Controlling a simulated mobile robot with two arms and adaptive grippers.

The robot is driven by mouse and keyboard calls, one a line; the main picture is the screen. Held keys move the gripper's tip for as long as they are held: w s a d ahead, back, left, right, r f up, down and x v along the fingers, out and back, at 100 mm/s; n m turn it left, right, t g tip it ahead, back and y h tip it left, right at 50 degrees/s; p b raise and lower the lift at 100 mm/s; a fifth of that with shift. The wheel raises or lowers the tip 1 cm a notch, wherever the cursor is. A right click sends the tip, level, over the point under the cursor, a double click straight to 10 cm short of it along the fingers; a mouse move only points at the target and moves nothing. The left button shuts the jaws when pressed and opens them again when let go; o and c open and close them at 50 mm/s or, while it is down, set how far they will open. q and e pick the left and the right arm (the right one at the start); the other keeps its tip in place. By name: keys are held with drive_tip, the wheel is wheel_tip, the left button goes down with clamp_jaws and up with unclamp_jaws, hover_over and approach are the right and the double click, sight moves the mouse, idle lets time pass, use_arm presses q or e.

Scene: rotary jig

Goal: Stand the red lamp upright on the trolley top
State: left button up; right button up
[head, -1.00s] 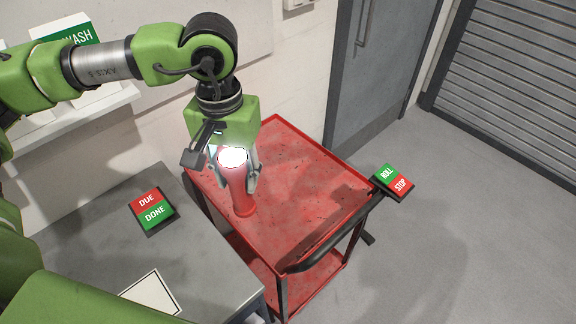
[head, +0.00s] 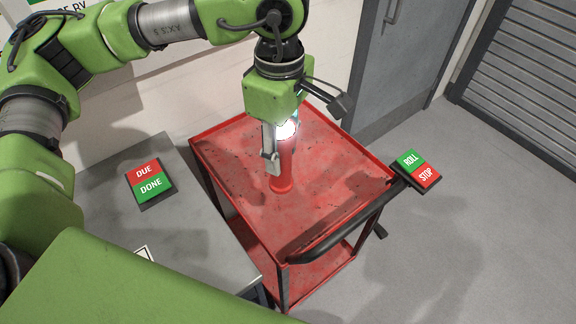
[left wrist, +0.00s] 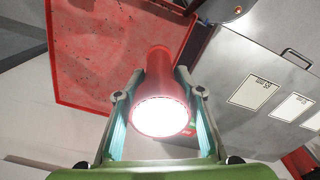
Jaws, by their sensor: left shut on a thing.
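The red lamp (head: 285,168) has a glowing white end at the top and a wider red foot at the bottom. It looks about upright over the middle of the red trolley top (head: 325,190). I cannot tell whether its foot touches the surface. My left gripper (head: 280,150) points down and is shut on the lamp's body, hiding part of it. In the left wrist view the lamp (left wrist: 158,78) sits between both fingers, with its lit end towards the camera. The trolley top (left wrist: 85,75) shows beyond it. My right gripper is not in view.
A grey table (head: 195,245) stands left of the trolley, with a DUE/DONE sign (head: 150,183) on it. A ROLL/STOP sign (head: 416,171) is by the trolley's black handle (head: 345,228). The rest of the trolley top is clear. A wall and grey door (head: 400,60) stand behind.

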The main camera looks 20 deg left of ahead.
use_arm(q)
drive_tip(key=d+f+n+b, duration=0.3)
drive_tip(key=d+n+b, duration=0.15)
drive_tip(key=n, duration=0.85)
drive_tip(key=w+a+f+p, duration=0.1)
drive_tip(key=w+f+p, duration=0.2)
drive_tip(key=w+f, duration=1)
drive_tip(key=shift+w+a+f+p, duration=0.2)
drive_tip(key=shift+w+p, duration=0.1)
drive_tip(key=shift+p, duration=0.05)
